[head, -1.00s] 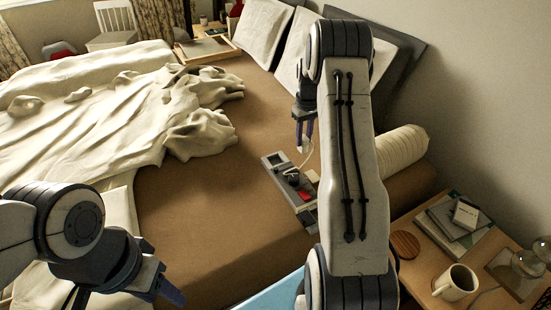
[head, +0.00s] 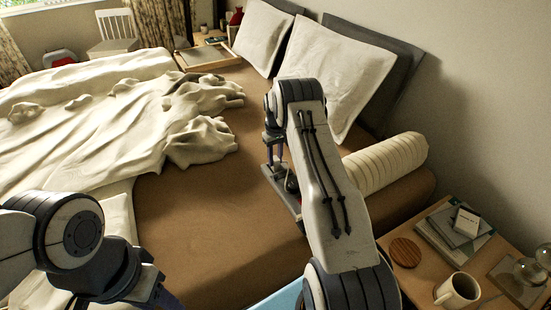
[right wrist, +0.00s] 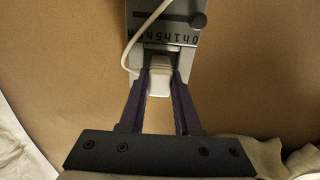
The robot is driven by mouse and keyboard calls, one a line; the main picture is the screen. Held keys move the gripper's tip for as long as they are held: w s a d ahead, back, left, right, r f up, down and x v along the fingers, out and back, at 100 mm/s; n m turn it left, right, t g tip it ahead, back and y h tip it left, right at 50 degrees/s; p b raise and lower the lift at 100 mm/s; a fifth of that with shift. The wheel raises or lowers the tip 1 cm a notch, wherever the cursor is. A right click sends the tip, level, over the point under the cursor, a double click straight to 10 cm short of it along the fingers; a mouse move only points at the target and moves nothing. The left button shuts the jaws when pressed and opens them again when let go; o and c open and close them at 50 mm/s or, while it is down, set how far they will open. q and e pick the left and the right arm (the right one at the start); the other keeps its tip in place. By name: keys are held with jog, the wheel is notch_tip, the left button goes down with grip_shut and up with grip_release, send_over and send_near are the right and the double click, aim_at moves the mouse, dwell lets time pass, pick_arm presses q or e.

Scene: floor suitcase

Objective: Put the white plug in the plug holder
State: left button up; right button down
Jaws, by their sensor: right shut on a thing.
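The white plug (right wrist: 159,77) is between the purple fingers of my right gripper (right wrist: 160,88), which is shut on it. In the head view my right gripper (head: 275,161) points down at the far end of the plug holder (head: 274,178). In the right wrist view the plug is at the near end of the grey plug holder (right wrist: 187,38), at a light-coloured recess. I cannot tell whether it is seated or just above. A white cord (right wrist: 128,50) curves along the holder's left side. My left gripper (head: 160,298) is at the bottom left, its fingers mostly cut off.
The holder lies on the brown bed (head: 200,215). A rumpled cream blanket (head: 100,130) is at left, and a cream bolster (head: 385,160) lies behind my right arm. A nightstand at right holds a mug (head: 457,290), books (head: 450,228) and a round coaster (head: 405,252).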

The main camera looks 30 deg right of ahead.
jog(key=shift+f, duration=0.1)
jog(key=c, duration=0.6)
grip_release()
